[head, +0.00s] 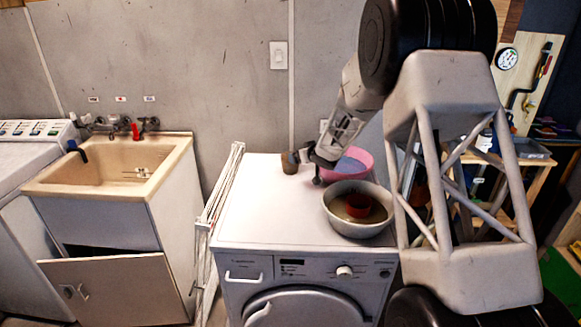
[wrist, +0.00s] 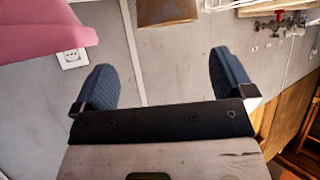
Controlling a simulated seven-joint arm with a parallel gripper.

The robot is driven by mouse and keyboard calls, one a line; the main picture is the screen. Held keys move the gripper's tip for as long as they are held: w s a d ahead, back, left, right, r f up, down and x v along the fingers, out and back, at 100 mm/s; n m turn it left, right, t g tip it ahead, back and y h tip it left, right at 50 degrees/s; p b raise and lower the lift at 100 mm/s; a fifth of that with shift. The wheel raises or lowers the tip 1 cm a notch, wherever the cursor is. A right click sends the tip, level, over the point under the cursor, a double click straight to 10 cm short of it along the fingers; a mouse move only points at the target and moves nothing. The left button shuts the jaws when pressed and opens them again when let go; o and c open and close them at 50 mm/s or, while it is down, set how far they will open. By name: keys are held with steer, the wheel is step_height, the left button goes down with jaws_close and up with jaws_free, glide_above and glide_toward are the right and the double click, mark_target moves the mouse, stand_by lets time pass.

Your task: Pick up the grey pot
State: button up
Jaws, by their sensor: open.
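A wide, round grey metal pot or bowl (head: 337,214) stands on the washing machine's top near the front right. A small red cup (head: 358,205) sits inside it. A small brown-grey tapered pot (head: 289,163) stands farther back; a brown tapered vessel (wrist: 167,11), likely the same one, is cut off at the wrist view's top edge. I cannot tell for sure which is the grey pot. My gripper (head: 316,168) is just right of the small pot and behind the wide one. In the wrist view my gripper (wrist: 165,75) is open, nothing between its fingers.
A pink basin (head: 357,160) stands right by my gripper and shows in the wrist view (wrist: 45,28). The white washing machine (head: 255,205) has a clear left and front top. A folded drying rack (head: 217,190) leans at its left, beside the sink (head: 110,172).

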mark_target(286, 159)
steer(key=shift+w+a+f+y, duration=0.15)
steer(key=shift+w+a+f, duration=0.2)
steer(key=shift+f, duration=0.15)
steer(key=shift+w+a+f+y, duration=0.2)
steer(key=shift+a+f, duration=0.1)
steer(key=shift+f, duration=0.15)
steer(key=shift+x, duration=1.3)
steer(key=shift+f, duration=0.1)
steer(key=shift+x, duration=2.55)
steer(key=shift+c, duration=0.3)
steer(key=c, duration=0.6)
